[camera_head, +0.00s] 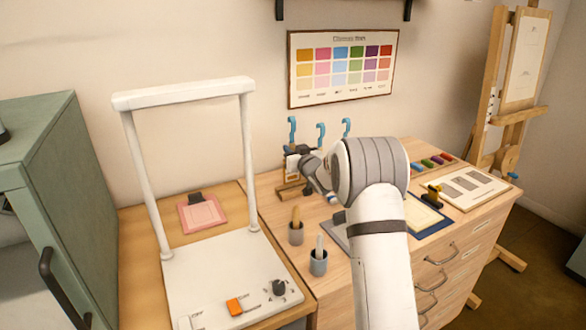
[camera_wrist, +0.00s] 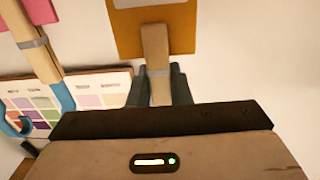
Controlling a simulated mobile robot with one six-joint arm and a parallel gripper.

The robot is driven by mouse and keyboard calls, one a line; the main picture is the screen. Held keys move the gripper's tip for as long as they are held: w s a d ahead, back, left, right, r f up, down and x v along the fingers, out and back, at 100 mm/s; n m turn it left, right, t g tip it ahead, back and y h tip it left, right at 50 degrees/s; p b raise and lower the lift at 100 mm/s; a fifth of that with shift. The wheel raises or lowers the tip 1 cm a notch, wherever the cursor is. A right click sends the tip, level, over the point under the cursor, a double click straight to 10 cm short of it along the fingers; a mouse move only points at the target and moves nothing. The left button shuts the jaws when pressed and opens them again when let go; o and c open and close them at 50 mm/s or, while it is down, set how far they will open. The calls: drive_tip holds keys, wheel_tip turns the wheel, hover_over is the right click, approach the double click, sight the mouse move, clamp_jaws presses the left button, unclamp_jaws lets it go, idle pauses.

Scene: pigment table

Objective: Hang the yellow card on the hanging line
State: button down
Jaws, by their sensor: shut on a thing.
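My gripper (camera_wrist: 158,82) is shut on a wooden peg (camera_wrist: 155,50) with a grey band, in the wrist view. The yellow card (camera_wrist: 126,35) is at the peg's far end, cut off by the top edge. A line is not clearly visible in either view. In the wrist view a second wooden peg (camera_wrist: 30,42) with a pink piece (camera_wrist: 42,12) is left of the card.
A pink card (camera_head: 202,213) with a dark clip lies on the left table, behind a white frame (camera_head: 183,96). Two grey cups (camera_head: 318,263) stand near my arm. A colour chart (camera_head: 343,66) hangs on the wall. An easel (camera_head: 505,90) stands at the right.

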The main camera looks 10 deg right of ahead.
drive_tip(key=shift+s+r, duration=0.1)
drive_tip(key=shift+r, duration=0.05)
drive_tip(key=s+d+r+b, duration=0.2)
drive_tip(key=s+d+r, duration=0.1)
drive_tip(key=s, duration=0.6)
drive_tip(key=shift+s, duration=0.25)
idle(0.6)
